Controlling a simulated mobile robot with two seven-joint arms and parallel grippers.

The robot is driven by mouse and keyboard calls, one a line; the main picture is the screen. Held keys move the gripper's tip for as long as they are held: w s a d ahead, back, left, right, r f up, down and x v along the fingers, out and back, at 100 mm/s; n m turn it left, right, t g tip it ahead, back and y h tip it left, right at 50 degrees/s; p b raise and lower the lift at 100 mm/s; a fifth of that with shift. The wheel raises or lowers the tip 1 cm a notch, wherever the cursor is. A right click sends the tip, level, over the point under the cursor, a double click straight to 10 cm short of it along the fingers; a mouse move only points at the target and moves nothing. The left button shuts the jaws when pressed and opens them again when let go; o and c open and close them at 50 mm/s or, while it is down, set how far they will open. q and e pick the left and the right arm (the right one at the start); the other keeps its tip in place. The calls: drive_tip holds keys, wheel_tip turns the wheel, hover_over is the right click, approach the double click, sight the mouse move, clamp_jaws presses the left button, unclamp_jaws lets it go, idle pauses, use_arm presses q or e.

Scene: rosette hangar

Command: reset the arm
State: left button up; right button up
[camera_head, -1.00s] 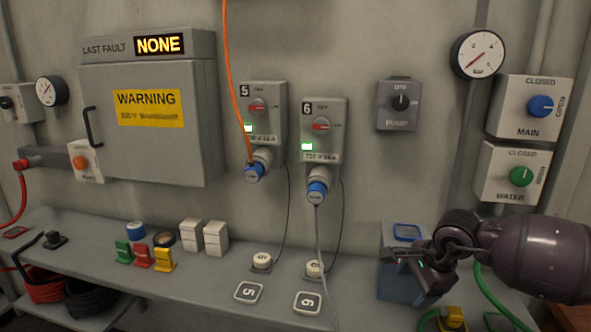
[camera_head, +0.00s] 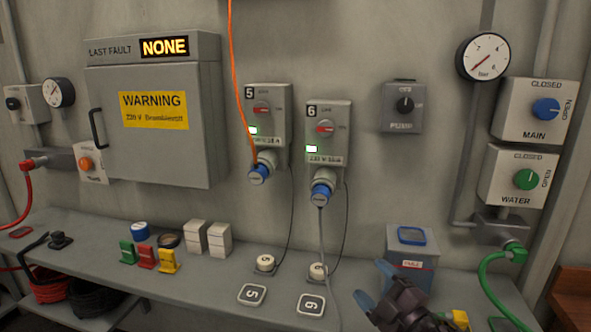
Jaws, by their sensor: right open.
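My right gripper (camera_head: 372,285) is low in the head view, at the front of the grey shelf (camera_head: 200,272). Its fingers are apart with nothing between them. The rest of my right arm is mostly below the picture. My left gripper does not show.
A green hose (camera_head: 487,272) curves at the right, beside a yellow part (camera_head: 458,318). Coloured clips (camera_head: 146,257) and white blocks (camera_head: 207,238) stand on the shelf. A wall cabinet (camera_head: 155,155) is at the left.

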drive_tip(key=s+d+f+m+g+h, duration=0.1)
drive_tip(key=s+d+f+m+h, duration=0.25)
drive_tip(key=s+f+m, duration=0.35)
drive_tip(key=s+d+f+m+g+h, duration=0.1)
drive_tip(key=s+d+f+m+h, duration=0.25)
drive_tip(key=f, duration=0.55)
drive_tip(key=s+d+f+m+g+h, duration=0.1)
drive_tip(key=s+d+f+m, duration=0.1)
drive_tip(key=s+f, duration=0.4)
drive_tip(key=s+d+f+m+g+h, duration=0.2)
drive_tip(key=s+f+m, duration=0.3)
drive_tip(key=s, duration=0.6)
drive_tip(key=shift+d+f+g, duration=0.3)
drive_tip(key=shift+d+f, duration=0.25)
drive_tip(key=shift+d, duration=0.05)
drive_tip(key=shift+s, duration=0.1)
